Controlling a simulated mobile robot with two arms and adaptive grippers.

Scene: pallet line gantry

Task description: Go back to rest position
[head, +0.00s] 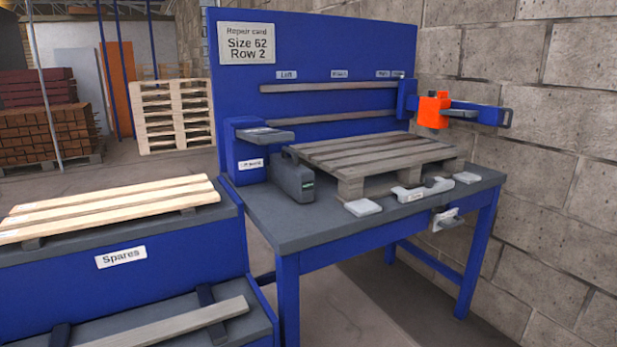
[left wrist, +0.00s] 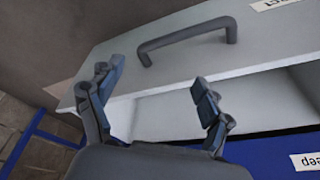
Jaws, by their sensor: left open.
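My left gripper (left wrist: 152,92) shows in the left wrist view with its two fingers spread apart and nothing between them. Beyond the fingers is a light grey panel (left wrist: 200,62) with a dark bar handle (left wrist: 187,40). The fingertips overlap the panel's edge in the picture; I cannot tell whether they touch it. Neither of my grippers shows in the head view. My right gripper is not in view.
A blue workbench (head: 262,228) bears a wooden pallet (head: 375,152), a dark grey case (head: 292,178) and an orange part on an arm (head: 433,108). The Spares rack (head: 75,275) with planks (head: 110,205) stands at left. A block wall (head: 560,180) closes the right.

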